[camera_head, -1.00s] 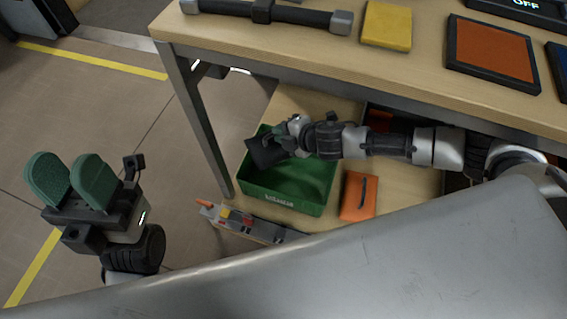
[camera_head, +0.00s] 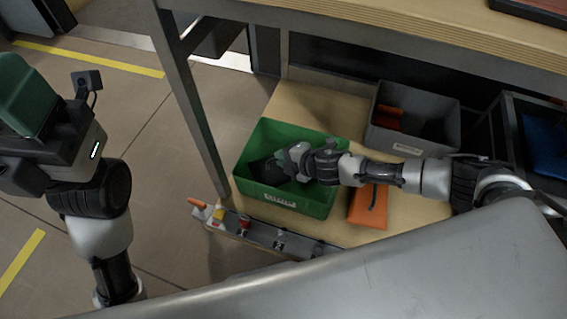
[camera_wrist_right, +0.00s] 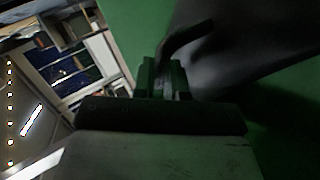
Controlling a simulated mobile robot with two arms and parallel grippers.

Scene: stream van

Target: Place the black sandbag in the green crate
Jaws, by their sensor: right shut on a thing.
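The green crate (camera_head: 283,201) stands on the low wooden shelf under the table. The black sandbag (camera_head: 264,170) is at the crate's left inside, within its walls; whether it touches the floor I cannot tell. My right gripper (camera_head: 284,163) reaches into the crate from the right and is shut on the sandbag. In the right wrist view the fingers (camera_wrist_right: 165,78) pinch the strap of the dark sandbag (camera_wrist_right: 235,50), with green crate wall (camera_wrist_right: 130,25) around it.
An orange bag (camera_head: 368,207) with a dark strap lies right of the crate. A grey bin (camera_head: 425,115) with orange things stands behind it. A table leg (camera_head: 192,110) rises left of the crate. A grey tray of small items (camera_head: 265,233) lies in front. The tabletop edge (camera_head: 390,30) overhangs.

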